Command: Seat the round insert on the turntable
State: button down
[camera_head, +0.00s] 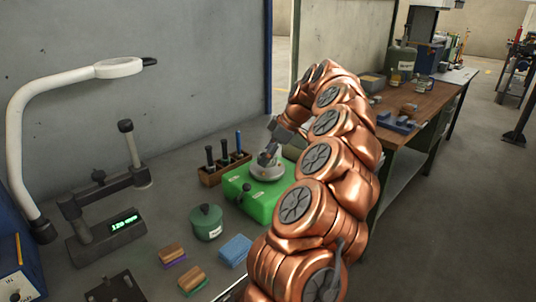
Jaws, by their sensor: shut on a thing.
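The turntable is a green block (243,191) with a pale grey round top (267,173), in the middle of the head view. My gripper (268,157) points down right over the round top, with its fingers closed in. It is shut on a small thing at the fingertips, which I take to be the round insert. The insert is mostly hidden by the fingers and blends with the grey top. I cannot tell whether it touches the top or hangs just above it. My copper arm covers the right side of the block.
A wooden rack with dark-handled tools (224,168) stands close behind the block. A digital gauge (107,236) and a white lamp (118,67) stand at left.

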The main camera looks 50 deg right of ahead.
jog(key=shift+f+b, duration=0.5)
jog(key=shift+f, duration=0.15)
jog(key=c, duration=0.5)
grip_release()
jog(key=p+v, duration=0.3)
jog(key=v, duration=0.8)
jog(key=shift+p, duration=0.3)
dwell(0.4)
dwell(0.5)
